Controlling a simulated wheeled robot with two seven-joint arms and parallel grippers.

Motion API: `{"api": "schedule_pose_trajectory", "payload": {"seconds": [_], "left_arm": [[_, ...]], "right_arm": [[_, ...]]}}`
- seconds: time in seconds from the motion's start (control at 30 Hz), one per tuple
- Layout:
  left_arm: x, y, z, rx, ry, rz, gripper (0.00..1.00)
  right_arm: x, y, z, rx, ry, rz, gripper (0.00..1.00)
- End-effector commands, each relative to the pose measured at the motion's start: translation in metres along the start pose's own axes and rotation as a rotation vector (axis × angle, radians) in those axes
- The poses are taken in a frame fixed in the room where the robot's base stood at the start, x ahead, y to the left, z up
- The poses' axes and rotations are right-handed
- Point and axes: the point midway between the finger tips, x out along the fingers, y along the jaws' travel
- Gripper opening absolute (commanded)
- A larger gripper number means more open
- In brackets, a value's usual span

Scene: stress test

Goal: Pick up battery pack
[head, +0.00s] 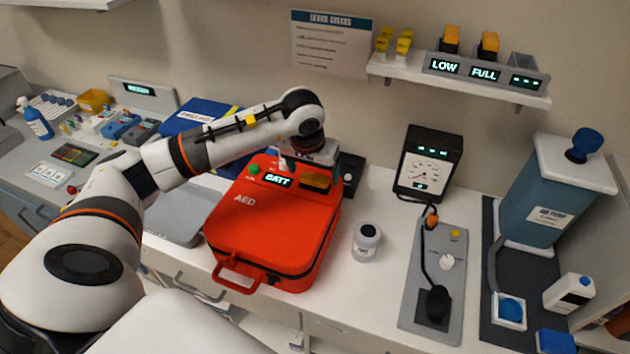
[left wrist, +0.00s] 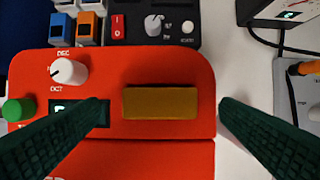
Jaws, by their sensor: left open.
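The red AED case (head: 262,225) lies on the white counter with a lit BATT display (head: 278,181). An amber-brown block that looks like its battery pack (head: 315,182) is at the case's far right. In the left wrist view the block (left wrist: 160,102) lies lengthwise across the middle. My left gripper (left wrist: 162,106) is open and empty above the case, with one dark finger on each side of the block and gaps between. The left finger covers part of the display. On the wall shelf, two yellow-topped packs (head: 451,38) (head: 489,43) stand in a charger marked LOW and FULL. My right gripper is out of view.
A green button (left wrist: 16,109) and a white knob (left wrist: 69,71) sit left of the block. A dark switch box (left wrist: 155,24) stands just behind the case. A white jar (head: 366,242) and a gauge unit (head: 429,162) stand to the right. Counter between jar and case is clear.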

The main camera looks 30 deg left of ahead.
Motion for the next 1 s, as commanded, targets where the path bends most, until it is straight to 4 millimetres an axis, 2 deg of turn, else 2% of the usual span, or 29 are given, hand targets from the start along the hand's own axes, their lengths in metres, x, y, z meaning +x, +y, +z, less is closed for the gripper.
{"api": "schedule_pose_trajectory", "payload": {"seconds": [0.03, 0.2, 0.43, 0.77, 1.0], "left_arm": [[0.005, 0.000, 0.000, -0.001, 0.004, 0.000, 0.85], [0.021, 0.000, 0.000, 0.000, 0.001, -0.001, 0.85], [0.023, 0.000, 0.000, 0.001, -0.001, -0.001, 0.84], [0.022, 0.000, 0.000, 0.001, -0.001, -0.001, 0.30], [0.020, 0.000, 0.002, 0.000, -0.004, -0.002, 0.30]], "right_arm": [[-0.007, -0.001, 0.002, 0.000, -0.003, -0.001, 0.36], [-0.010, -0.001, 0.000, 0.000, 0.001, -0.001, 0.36], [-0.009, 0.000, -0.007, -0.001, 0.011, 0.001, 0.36], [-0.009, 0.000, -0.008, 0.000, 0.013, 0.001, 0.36], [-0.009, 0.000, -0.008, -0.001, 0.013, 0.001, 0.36]]}}
